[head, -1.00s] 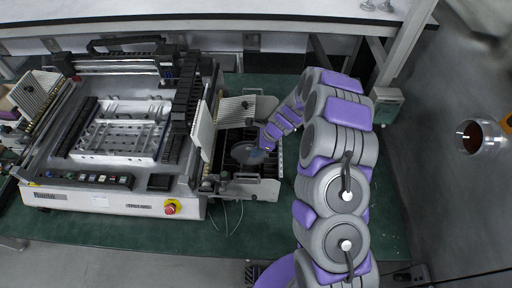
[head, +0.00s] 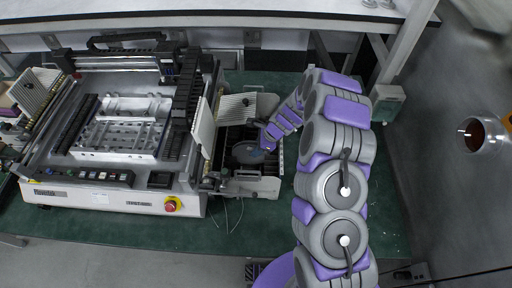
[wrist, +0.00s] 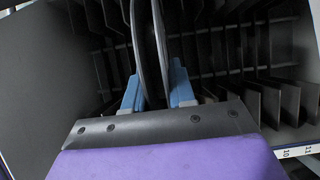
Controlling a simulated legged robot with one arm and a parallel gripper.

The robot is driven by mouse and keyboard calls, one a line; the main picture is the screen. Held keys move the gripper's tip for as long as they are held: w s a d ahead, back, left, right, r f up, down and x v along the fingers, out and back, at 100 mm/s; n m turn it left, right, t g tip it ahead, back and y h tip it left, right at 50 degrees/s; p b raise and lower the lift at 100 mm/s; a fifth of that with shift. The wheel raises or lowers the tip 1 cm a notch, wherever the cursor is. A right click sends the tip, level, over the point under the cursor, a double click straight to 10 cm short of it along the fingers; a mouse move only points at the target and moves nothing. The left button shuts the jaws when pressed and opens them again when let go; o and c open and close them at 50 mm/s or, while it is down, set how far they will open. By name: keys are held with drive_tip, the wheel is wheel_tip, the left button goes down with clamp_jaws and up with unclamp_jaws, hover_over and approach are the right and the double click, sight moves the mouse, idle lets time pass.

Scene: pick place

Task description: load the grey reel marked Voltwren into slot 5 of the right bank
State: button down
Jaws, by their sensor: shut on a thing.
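The grey reel (head: 246,153) is in my gripper (head: 263,151), at the right bank (head: 268,187) on the machine's right side. In the wrist view my gripper (wrist: 153,92) has blue fingers on either side of the reel (wrist: 150,45), which stands edge-on among the dark dividers. The reel's lower edge and any contact with the bank's floor are hidden. The Voltwren marking cannot be read. The number strip (wrist: 300,151) shows 10 and 11 at lower right; the number at the reel's slot is not visible.
Dark dividers (wrist: 262,100) stand close on both sides of the reel. The pick-and-place machine (head: 100,200) is left of the bank, with a red stop button (head: 172,204). A grey-green box (head: 388,104) stands at the right. Green mat is clear in front.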

drive_tip(key=shift+f, duration=0.25)
drive_tip(key=c, duration=0.9)
unclamp_jaws()
drive_tip(key=shift+o, duration=0.5)
drive_tip(key=shift+o, duration=1.3)
drive_tip(key=shift+r, duration=0.15)
drive_tip(key=shift+r+p, duration=3.05)
drive_tip(key=shift+r, duration=0.9)
